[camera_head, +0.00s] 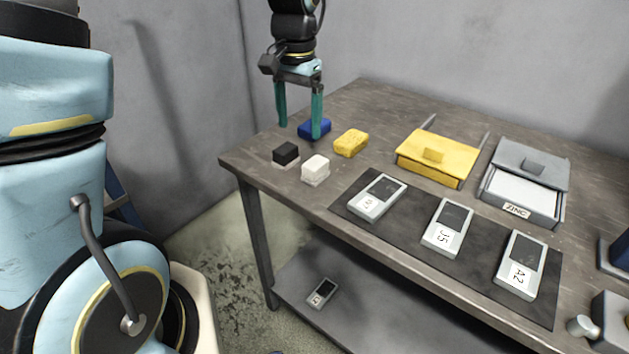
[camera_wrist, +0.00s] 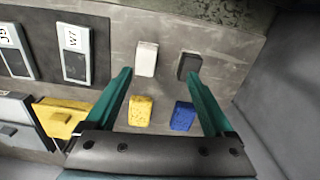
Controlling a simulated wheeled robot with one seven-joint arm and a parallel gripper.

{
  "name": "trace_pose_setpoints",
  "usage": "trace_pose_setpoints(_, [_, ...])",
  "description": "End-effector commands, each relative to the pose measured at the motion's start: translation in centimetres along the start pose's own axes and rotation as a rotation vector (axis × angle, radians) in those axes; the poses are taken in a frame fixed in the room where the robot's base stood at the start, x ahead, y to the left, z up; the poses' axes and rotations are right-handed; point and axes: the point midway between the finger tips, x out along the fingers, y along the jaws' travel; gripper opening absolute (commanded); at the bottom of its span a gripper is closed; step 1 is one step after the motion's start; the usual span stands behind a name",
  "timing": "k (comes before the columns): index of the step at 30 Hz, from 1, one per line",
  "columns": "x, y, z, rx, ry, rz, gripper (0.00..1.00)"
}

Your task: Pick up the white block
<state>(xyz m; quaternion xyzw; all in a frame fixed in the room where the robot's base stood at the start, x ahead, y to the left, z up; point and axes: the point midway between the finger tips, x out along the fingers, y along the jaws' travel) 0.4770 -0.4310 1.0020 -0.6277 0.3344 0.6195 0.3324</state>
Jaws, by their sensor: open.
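The white block (camera_head: 316,168) lies on the table near its front left corner. In the wrist view the white block (camera_wrist: 147,59) is beyond the fingertips, a little left of the middle of the gap. My gripper (camera_head: 299,133) is open and empty, pointing down above the table's left end, behind the white block and near the blue sponge. In the wrist view my gripper's two green fingers (camera_wrist: 160,74) are wide apart. Nothing hides the block in either view.
A black block (camera_head: 286,153), a blue sponge (camera_head: 314,128) and a yellow sponge (camera_head: 350,142) lie close around the white block. A dark mat (camera_head: 400,226) with several meters, a yellow box (camera_head: 437,157) and a grey box (camera_head: 527,179) are to the right. Walls stand behind.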

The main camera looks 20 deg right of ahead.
Motion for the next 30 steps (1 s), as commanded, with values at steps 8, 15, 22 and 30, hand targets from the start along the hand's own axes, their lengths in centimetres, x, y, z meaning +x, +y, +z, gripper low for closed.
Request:
trace_pose_setpoints(8, [2.3, 2.5, -1.6, 0.087, -0.017, 0.004, 0.88])
trace_pose_setpoints(15, [5.6, 2.5, -1.6, 0.084, -0.016, 0.004, 0.88])
trace_pose_setpoints(22, [7.2, 2.5, -1.7, 0.083, -0.016, 0.004, 0.88])
trace_pose_setpoints(30, [10.6, 2.7, -1.8, 0.083, -0.015, 0.005, 0.88])
